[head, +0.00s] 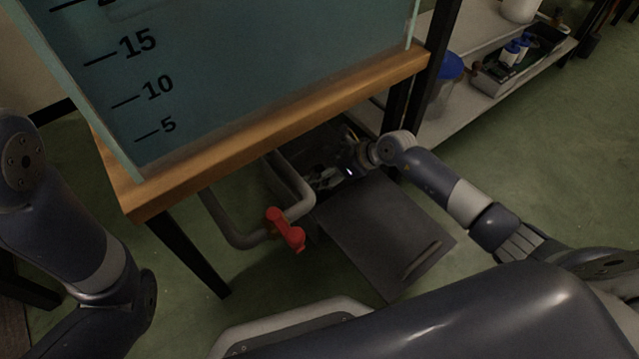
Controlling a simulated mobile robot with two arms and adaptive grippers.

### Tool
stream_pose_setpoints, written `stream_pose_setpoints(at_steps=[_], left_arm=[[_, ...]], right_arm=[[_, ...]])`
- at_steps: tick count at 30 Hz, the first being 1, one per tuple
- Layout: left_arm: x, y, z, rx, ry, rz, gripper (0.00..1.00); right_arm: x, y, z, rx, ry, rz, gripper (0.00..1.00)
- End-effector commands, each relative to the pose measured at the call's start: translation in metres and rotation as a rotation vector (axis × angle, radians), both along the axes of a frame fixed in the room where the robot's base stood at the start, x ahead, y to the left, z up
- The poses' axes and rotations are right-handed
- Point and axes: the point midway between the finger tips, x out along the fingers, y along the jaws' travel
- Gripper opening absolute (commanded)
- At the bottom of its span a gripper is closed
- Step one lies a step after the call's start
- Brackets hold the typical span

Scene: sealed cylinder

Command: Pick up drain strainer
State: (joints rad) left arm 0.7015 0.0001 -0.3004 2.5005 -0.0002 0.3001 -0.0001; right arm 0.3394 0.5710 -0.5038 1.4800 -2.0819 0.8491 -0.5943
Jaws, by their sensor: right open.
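My right gripper (325,179) is open and reaches into a dark box under the tank's table, close to the outlet end of the grey pipe (296,190). I cannot make out the drain strainer for certain; the inside of the box is dark and partly hidden by my right arm and the table edge. I see nothing clearly held between the fingers. The box's grey lid panel (385,232), with a slot handle, lies at its front. My left arm shows at the left, but its gripper is out of view.
A glass tank (250,70) with a printed scale stands on a wooden table (280,117) with black legs. A red valve handle (286,230) sits on the pipe. A shelf at the right holds a blue-lidded bucket (447,80) and a tray (495,78) of bottles. Green floor is clear at right.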

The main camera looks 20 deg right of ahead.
Motion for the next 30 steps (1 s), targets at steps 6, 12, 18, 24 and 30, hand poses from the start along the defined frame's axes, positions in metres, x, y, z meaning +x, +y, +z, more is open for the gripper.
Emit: stream_pose_setpoints(at_steps=[6, 12, 18, 24, 30], left_arm=[[-0.0001, -0.0002, -0.0169, 0.000, 0.000, 0.000, 0.31], [0.0000, -0.0002, -0.0152, 0.000, 0.000, -0.001, 0.31], [0.0002, -0.0001, -0.0153, 0.000, 0.000, -0.001, 0.31], [0.0002, -0.0001, -0.0153, 0.000, 0.001, 0.000, 0.31], [0.0004, -0.0001, -0.0145, 0.000, 0.001, 0.000, 0.31]], right_arm=[[0.0090, 0.0092, -0.0151, -0.001, 0.001, 0.000, 0.81], [0.0089, 0.0092, -0.0136, -0.001, 0.001, 0.000, 0.81], [0.0087, 0.0093, -0.0137, 0.000, 0.001, 0.001, 0.36], [0.0085, 0.0092, -0.0139, -0.001, 0.002, 0.001, 0.30], [0.0081, 0.0089, -0.0139, -0.001, 0.003, 0.000, 0.30]])
